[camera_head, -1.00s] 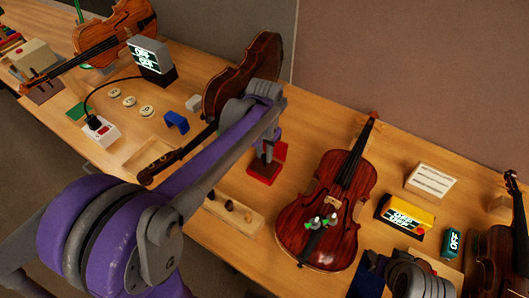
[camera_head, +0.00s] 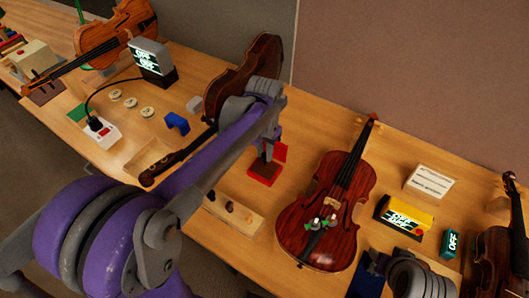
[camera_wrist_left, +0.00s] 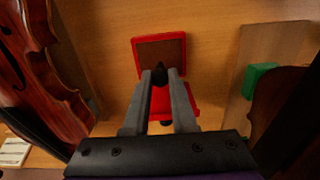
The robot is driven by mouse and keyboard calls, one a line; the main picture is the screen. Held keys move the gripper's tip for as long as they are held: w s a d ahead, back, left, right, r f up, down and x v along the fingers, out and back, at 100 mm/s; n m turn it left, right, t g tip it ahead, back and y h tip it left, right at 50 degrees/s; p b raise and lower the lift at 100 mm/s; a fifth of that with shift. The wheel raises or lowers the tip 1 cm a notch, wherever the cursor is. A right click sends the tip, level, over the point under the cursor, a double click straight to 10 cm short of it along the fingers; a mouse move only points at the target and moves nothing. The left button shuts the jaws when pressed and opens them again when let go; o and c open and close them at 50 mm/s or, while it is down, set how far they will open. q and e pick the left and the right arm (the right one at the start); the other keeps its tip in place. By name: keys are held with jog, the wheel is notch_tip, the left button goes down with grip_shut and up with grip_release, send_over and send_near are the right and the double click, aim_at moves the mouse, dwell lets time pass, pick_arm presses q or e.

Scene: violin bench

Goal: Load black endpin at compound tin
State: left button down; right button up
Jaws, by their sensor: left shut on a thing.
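The compound tin (camera_head: 262,178) is a red, open square box on the bench with a red upright panel (camera_head: 280,151) behind it. In the left wrist view the tin (camera_wrist_left: 139,58) shows a dark brown filling inside a red rim. My left gripper (camera_head: 266,146) is directly over the tin. It is shut on the black endpin (camera_wrist_left: 160,74), whose dark end shows between the fingertips at the tin's near edge. I cannot tell whether the endpin touches the compound. My right gripper does not show; only a grey arm part is at the lower right.
A wooden rack (camera_head: 252,224) with small pegs lies in front of the tin. A red-brown violin (camera_head: 310,210) lies to its right, and another violin (camera_head: 250,70) stands behind my left arm. A yellow and black box (camera_head: 405,216) and a white card (camera_head: 430,181) are farther right.

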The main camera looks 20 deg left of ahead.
aim_at(264, 155)
pick_arm(q)
jog(key=shift+w+r+p, duration=0.1)
jog(key=shift+r+p, duration=0.65)
jog(key=shift+r, duration=1.15)
jog(key=shift+s+r+p, duration=0.2)
jog(key=shift+r+p, duration=0.1)
jog(key=shift+r, duration=0.45)
jog(key=shift+s+r, duration=0.2)
jog(key=shift+r, duration=0.1)
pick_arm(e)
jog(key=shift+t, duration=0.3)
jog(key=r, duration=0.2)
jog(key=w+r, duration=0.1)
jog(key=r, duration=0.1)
